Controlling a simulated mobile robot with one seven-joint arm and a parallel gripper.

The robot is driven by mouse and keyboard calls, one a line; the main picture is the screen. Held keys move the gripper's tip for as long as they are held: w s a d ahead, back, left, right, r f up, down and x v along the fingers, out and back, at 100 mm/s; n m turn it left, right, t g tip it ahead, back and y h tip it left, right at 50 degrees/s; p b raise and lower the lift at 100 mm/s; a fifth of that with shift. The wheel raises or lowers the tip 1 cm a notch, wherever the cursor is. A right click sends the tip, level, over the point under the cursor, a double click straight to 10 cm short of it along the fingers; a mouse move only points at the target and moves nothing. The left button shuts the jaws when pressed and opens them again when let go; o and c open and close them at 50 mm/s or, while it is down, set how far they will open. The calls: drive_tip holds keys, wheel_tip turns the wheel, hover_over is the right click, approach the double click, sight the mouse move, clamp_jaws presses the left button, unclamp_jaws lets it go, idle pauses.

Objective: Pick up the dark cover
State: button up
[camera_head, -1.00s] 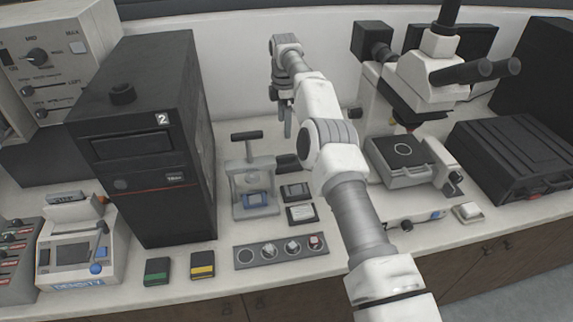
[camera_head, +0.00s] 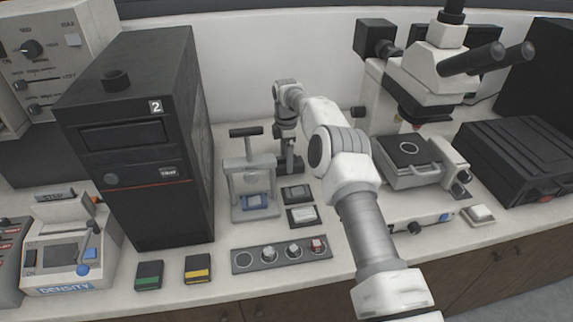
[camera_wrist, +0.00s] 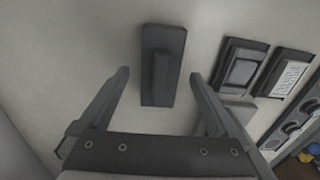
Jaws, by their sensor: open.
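The dark cover is a flat, dark grey rectangular plate with a raised bar along its middle. It lies on the pale worktop, and the wrist view shows it whole (camera_wrist: 151,92). My gripper (camera_wrist: 158,75) is open and empty, with one finger to each side of the cover's near part; neither finger visibly touches it. In the head view my gripper (camera_head: 289,166) is low over the cover beside the press and mostly hides it.
A grey press (camera_head: 238,181) with a dark T-handle stands left of my gripper. Two small dark trays (camera_head: 297,193) (camera_head: 302,215) and a panel with knobs (camera_head: 282,253) lie in front. A tall black unit (camera_head: 150,160) is farther left; a microscope (camera_head: 432,72) stands right.

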drive_tip(key=shift+f, duration=1.3)
drive_tip(key=c, duration=1.4)
drive_tip(key=shift+c, duration=0.3)
drive_tip(key=shift+r, duration=0.15)
